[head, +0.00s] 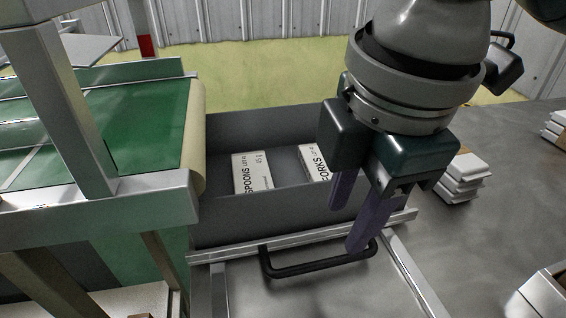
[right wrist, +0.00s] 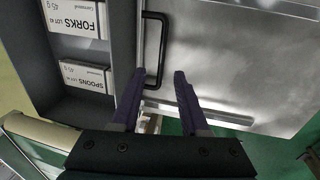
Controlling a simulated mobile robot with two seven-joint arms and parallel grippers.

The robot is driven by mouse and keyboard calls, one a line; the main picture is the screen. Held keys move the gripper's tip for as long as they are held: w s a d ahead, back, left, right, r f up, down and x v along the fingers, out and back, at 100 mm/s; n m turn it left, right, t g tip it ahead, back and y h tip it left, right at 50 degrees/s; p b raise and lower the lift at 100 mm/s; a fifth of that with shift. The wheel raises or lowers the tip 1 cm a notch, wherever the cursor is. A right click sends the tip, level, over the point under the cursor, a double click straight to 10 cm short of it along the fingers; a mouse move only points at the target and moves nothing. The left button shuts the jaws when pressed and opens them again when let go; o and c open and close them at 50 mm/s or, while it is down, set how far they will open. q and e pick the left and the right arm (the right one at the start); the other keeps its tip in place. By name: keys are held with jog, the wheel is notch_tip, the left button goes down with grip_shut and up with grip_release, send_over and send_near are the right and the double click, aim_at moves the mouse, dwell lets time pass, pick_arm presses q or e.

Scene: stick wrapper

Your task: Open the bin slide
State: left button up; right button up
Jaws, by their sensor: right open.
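The bin slide is a dark grey open bin (head: 270,225) with a black bar handle (head: 318,268) on the metal in front of it. The handle also shows in the right wrist view (right wrist: 164,48). My right gripper (head: 348,228) is open and empty, its purple fingers pointing down over the bin's front wall and the right end of the handle. In the right wrist view, the near end of the handle lies between the fingertips (right wrist: 160,74). I cannot tell the height gap. My left gripper is not in view.
A spoons box (head: 252,172) and a forks box (head: 313,163) lie in the bin. A green conveyor (head: 130,125) with a metal frame stands close on the left. White stacked packs (head: 462,178) lie on the grey surface at right. A metal rail (head: 405,275) runs beside the handle.

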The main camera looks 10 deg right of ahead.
aim_at(330, 261)
jog(key=f, duration=0.2)
jog(key=f+b, duration=0.1)
jog(key=f, duration=0.2)
jog(key=w+f+b, duration=0.1)
jog(key=f, duration=0.1)
jog(key=shift+f, duration=0.3)
jog(key=shift+w+f, duration=0.1)
jog(key=shift+f, duration=0.3)
grip_shut()
dwell(0.7)
